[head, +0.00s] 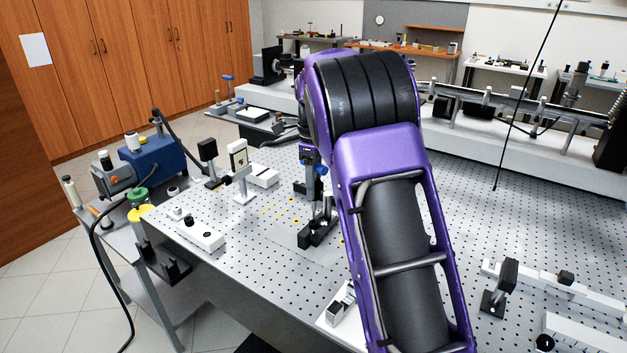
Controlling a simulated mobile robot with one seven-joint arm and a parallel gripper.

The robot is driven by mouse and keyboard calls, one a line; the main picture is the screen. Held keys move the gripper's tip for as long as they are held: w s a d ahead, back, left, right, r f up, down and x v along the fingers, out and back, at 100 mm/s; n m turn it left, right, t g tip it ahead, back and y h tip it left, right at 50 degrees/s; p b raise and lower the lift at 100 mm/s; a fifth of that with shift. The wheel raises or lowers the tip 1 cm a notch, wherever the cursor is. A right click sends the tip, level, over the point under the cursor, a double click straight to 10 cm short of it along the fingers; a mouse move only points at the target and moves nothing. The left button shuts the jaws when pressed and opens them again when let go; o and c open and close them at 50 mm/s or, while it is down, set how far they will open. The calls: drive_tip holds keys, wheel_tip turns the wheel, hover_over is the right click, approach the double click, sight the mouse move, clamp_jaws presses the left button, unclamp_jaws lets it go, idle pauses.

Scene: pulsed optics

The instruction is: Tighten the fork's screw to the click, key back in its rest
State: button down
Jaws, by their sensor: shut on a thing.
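My purple arm crosses the middle of the head view, bent over the steel table, and hides part of the work area. My gripper (311,163) shows only in part at the left edge of the arm, small and dark with bits of blue. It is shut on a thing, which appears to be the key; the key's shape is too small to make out. Just below stands a dark mount on a black base (318,235), partly behind the arm. The fork and its screw cannot be told apart there. The key's rest cannot be picked out.
A white box with a black knob (200,234) and a white upright mount (240,170) stand to the left. A cart (160,200) with a blue device (154,158) is beside the table. A rail (560,287) lies right.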

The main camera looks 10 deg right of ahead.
drive_tip(key=n, duration=0.2)
drive_tip(key=shift+n, duration=0.4)
drive_tip(key=n, duration=0.4)
drive_tip(key=shift+f, duration=0.1)
drive_tip(key=shift+f+b, duration=0.3)
drive_tip(key=shift+f, duration=0.5)
drive_tip(key=shift+f, duration=0.5)
